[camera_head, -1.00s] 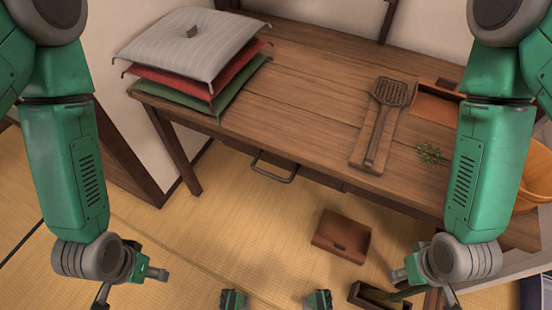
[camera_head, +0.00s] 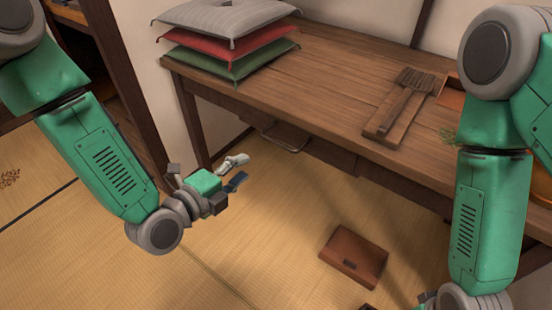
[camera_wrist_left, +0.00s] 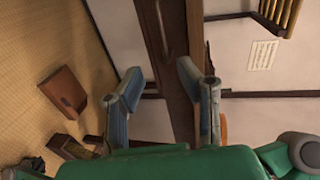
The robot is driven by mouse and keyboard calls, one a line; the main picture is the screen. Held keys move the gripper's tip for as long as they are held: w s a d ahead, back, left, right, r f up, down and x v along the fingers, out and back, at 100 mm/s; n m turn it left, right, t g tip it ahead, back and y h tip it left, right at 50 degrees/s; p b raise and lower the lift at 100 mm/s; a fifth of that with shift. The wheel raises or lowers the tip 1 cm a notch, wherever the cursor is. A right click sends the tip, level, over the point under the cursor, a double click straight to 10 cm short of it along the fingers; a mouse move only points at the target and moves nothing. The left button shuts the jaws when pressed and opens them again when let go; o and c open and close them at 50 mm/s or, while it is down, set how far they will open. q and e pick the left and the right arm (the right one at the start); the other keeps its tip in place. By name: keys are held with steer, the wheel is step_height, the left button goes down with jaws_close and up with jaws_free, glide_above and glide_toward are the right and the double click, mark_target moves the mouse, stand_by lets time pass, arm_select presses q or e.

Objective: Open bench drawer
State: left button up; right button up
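The wooden bench (camera_head: 330,75) stands across the back. Its drawer sits under the front edge, with a metal bar handle (camera_head: 286,138) on its front; the drawer looks shut. My left gripper (camera_head: 240,172) is open and empty, in front of and to the left of the handle, apart from it. Its two spread fingers also show in the left wrist view (camera_wrist_left: 167,85), with dark wood of the bench beyond them.
Stacked cushions (camera_head: 230,45) lie on the bench's left end. A wooden board (camera_head: 385,125) with a grater-like tool lies to the right. A brown box (camera_head: 353,256) sits on the tatami floor (camera_head: 245,240). A dark wooden post (camera_head: 125,90) stands at left.

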mark_target(281, 145)
arm_select(q)
steer(key=b+x, duration=0.4)
steer(key=x, duration=1)
steer(key=shift+s+d, duration=0.15)
steer(key=shift+s, duration=0.05)
steer(key=shift+d, duration=0.2)
steer(key=shift+d, duration=0.1)
